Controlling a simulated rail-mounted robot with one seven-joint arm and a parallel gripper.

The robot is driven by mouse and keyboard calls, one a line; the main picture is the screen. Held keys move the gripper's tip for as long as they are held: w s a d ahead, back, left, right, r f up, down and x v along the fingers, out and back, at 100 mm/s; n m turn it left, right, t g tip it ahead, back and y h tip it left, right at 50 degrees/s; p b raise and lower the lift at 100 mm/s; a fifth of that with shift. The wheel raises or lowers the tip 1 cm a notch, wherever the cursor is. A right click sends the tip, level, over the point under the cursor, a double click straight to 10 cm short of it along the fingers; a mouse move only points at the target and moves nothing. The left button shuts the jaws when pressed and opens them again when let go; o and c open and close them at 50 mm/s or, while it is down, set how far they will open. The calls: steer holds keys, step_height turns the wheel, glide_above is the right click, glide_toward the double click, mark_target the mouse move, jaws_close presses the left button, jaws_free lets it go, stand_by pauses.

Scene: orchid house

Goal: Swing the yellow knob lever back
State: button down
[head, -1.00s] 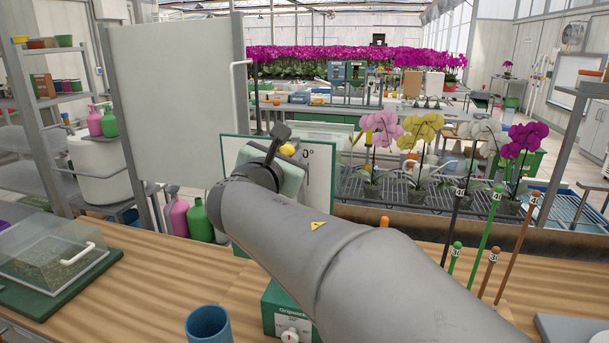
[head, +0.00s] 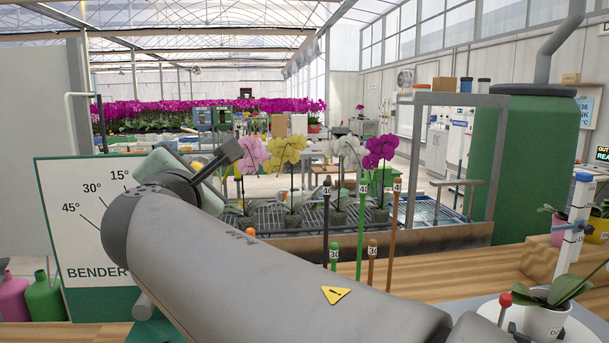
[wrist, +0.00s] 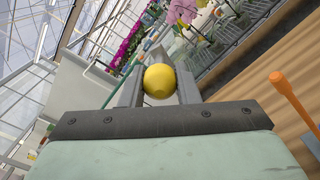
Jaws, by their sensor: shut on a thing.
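The yellow knob (wrist: 159,81) sits between the two grey fingers of my gripper (wrist: 158,90) in the wrist view, and the gripper is shut on it. The bender's white board (head: 75,195) with 15°, 30° and 45° marks stands at the left, partly covered by my arm. My gripper's dark end (head: 226,155) shows past the board's right edge. The lever's angle cannot be read.
Numbered stakes (head: 361,225) stand upright right of my arm. Potted orchids (head: 292,215) stand on a rack behind. A white pot (head: 545,318) is at front right. Green and pink bottles (head: 43,297) are at lower left. An orange-topped peg (wrist: 280,79) is beside my gripper.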

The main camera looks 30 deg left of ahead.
steer(key=shift+w+f, duration=0.1)
steer(key=shift+f, duration=0.15)
steer(key=c, duration=1.1)
jaws_free()
steer(key=shift+d+r, duration=0.1)
steer(key=shift+d, duration=0.05)
steer(key=shift+s+d, duration=0.2)
steer(key=shift+s, duration=0.1)
steer(key=b+v, duration=0.1)
steer(key=v, duration=1.5)
steer(key=shift+s+d, duration=0.2)
steer(key=shift+s, duration=0.1)
